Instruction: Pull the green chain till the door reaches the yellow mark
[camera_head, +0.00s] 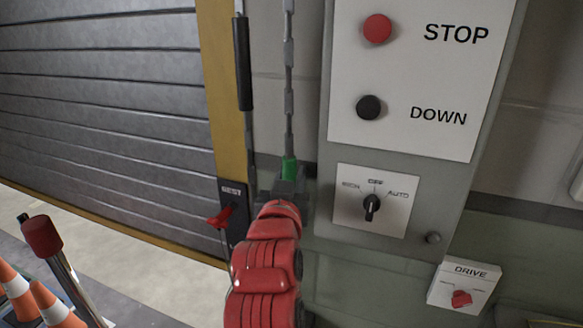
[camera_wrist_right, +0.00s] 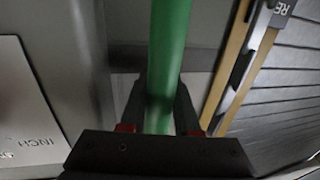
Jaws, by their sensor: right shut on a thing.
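The green chain (camera_head: 289,168) shows as a green piece at the lower end of grey links beside the control box. In the right wrist view the green piece (camera_wrist_right: 170,40) runs between the fingers. My right gripper (camera_head: 287,187) is shut on it, and it also shows in the right wrist view (camera_wrist_right: 163,95). The grey slatted door (camera_head: 100,90) fills the left of the head view and reaches down near the floor, with a yellowish strip along its bottom. Its upper part is out of view. I cannot pick out a separate yellow mark. My left gripper is not in view.
A yellow post (camera_head: 222,90) borders the door. A rod with a black sleeve (camera_head: 243,65) hangs left of the chain. The control box (camera_head: 415,75) stands close on the right, above a DRIVE switch (camera_head: 464,285). Orange cones (camera_head: 55,305) stand at lower left.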

